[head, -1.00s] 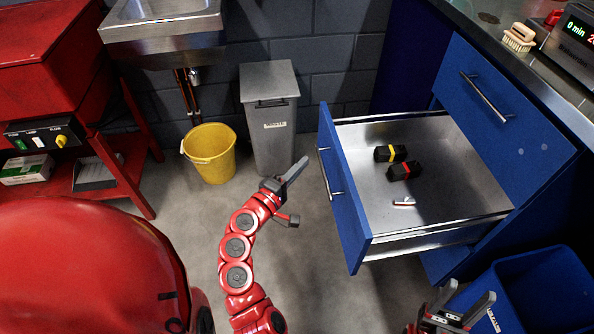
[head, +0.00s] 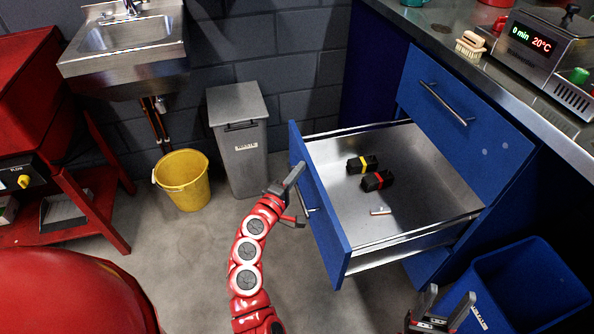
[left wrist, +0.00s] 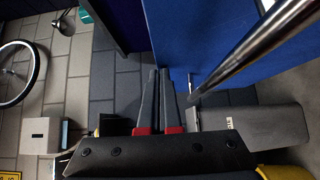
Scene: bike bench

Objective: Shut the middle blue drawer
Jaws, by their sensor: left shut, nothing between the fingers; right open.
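The middle blue drawer (head: 327,222) is pulled well out of the blue cabinet in the head view. Its metal tray holds two black blocks, one with a yellow band (head: 362,164) and one with a red band (head: 377,181), and a small light item (head: 380,211). My left gripper (head: 296,176) is shut and empty, close to the drawer front near its bar handle (head: 308,197). In the left wrist view the shut fingers (left wrist: 164,98) are beside the blue front, with the handle bar (left wrist: 255,52) to their right; contact cannot be told. My right gripper (head: 442,305) is open and empty at the bottom right.
The closed upper drawer (head: 462,118) sits above. A blue bin (head: 530,292) stands at the lower right, near my right gripper. A grey bin (head: 238,145) and yellow bucket (head: 183,181) stand on the floor to the left. The floor before the drawer is clear.

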